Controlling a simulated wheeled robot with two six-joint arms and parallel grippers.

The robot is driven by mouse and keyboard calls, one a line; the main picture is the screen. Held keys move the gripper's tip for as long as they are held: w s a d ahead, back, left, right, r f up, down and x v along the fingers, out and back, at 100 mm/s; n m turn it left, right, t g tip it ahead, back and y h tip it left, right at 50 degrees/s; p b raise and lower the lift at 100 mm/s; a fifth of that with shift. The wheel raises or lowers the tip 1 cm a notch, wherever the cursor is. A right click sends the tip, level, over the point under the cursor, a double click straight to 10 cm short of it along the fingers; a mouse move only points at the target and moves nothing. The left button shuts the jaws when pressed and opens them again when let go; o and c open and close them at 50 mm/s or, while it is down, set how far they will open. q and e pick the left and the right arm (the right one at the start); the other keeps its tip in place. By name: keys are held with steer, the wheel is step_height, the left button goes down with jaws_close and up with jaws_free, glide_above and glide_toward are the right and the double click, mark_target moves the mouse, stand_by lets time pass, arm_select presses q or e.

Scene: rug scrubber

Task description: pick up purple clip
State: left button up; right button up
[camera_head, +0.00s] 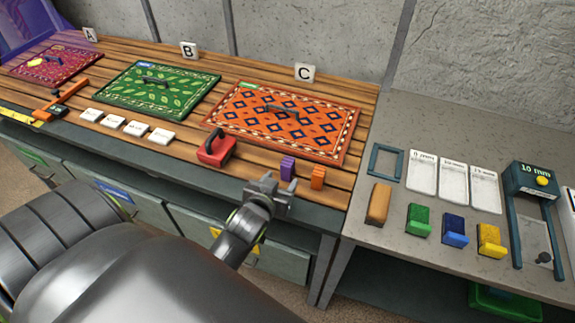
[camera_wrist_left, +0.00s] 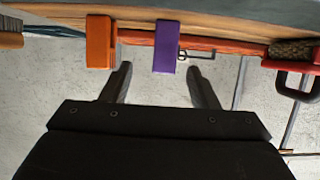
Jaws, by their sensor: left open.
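The purple clip (camera_head: 288,167) is a small upright block near the front edge of the wooden bench, left of an orange clip (camera_head: 317,177). My left gripper (camera_head: 270,185) is open and empty, just in front of the purple clip. In the left wrist view, the purple clip (camera_wrist_left: 167,47) shows ahead of the gap between the open fingers (camera_wrist_left: 158,85), and the orange clip (camera_wrist_left: 99,42) is beyond the left finger. I cannot tell if a finger touches either clip. My right gripper is not in view.
A red scrubber (camera_head: 216,148) stands left of the purple clip. An orange patterned rug (camera_head: 285,122) lies behind it. White labelled tiles (camera_head: 137,128) lie further left. The grey table (camera_head: 400,255) at right holds coloured blocks, cards and a 10 mm gauge (camera_head: 530,180).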

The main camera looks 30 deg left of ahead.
mark_target(289, 164)
arm_select(q)
steer(key=x, duration=0.4)
steer(key=shift+w, duration=0.25)
steer(key=w, duration=0.1)
steer(key=w+a+p, duration=0.1)
steer(key=w+p, duration=0.1)
steer(key=w, duration=0.1)
steer(key=shift+a+f, duration=0.3)
steer(key=shift+a, duration=0.1)
steer(key=shift+w+a+f, duration=0.1)
steer(key=shift+w+f, duration=0.15)
steer(key=shift+w, duration=0.2)
steer(key=shift+c, duration=0.2)
steer(key=c, duration=1)
